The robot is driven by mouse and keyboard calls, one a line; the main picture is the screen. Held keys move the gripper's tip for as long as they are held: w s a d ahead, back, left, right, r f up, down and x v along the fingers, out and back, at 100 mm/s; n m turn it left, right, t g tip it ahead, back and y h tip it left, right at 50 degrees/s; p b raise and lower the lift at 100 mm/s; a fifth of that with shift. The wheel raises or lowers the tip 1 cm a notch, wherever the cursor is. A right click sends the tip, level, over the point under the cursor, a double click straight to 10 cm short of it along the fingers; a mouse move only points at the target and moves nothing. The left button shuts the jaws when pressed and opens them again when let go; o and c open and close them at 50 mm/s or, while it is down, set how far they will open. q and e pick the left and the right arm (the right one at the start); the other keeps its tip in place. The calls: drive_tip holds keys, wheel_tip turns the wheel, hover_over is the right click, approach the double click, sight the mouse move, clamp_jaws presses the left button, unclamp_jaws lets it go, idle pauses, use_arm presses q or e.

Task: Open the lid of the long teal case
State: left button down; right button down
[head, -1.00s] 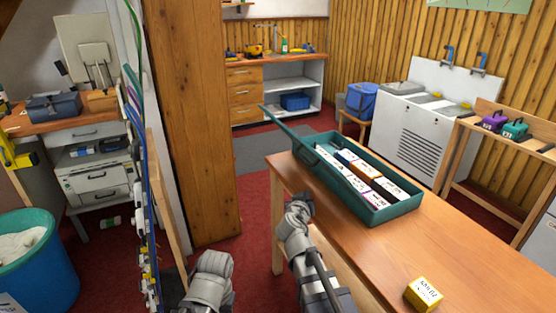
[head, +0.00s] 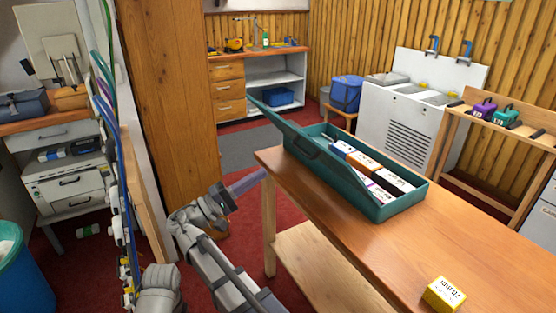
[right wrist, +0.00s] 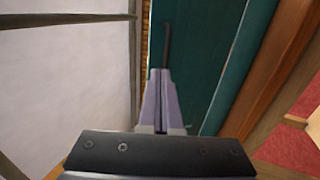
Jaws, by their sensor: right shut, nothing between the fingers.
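The long teal case (head: 385,212) lies on the wooden table in the head view. Its lid (head: 290,130) stands raised along the left long side, tilted, with a dark handle (head: 308,148) on its outer face. White, orange and purple-marked boxes show inside; the lid hides some of the interior. My right gripper (head: 260,175) is shut and empty, left of the table corner and apart from the case. In the right wrist view its closed fingers (right wrist: 160,78) point along a teal surface with a dark bar ahead. My left gripper is not in view.
The wooden table (head: 420,265) has free room in front of the case. A yellow box (head: 443,294) sits near its front edge. A wooden post (head: 165,90) and cables (head: 118,170) stand left of my right arm. Red floor lies between post and table.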

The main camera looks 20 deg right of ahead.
sight(310, 143)
drive_tip(key=p+x, duration=0.4)
drive_tip(key=x, duration=0.8)
drive_tip(key=shift+d+r, duration=0.15)
drive_tip(key=shift+d, duration=0.65)
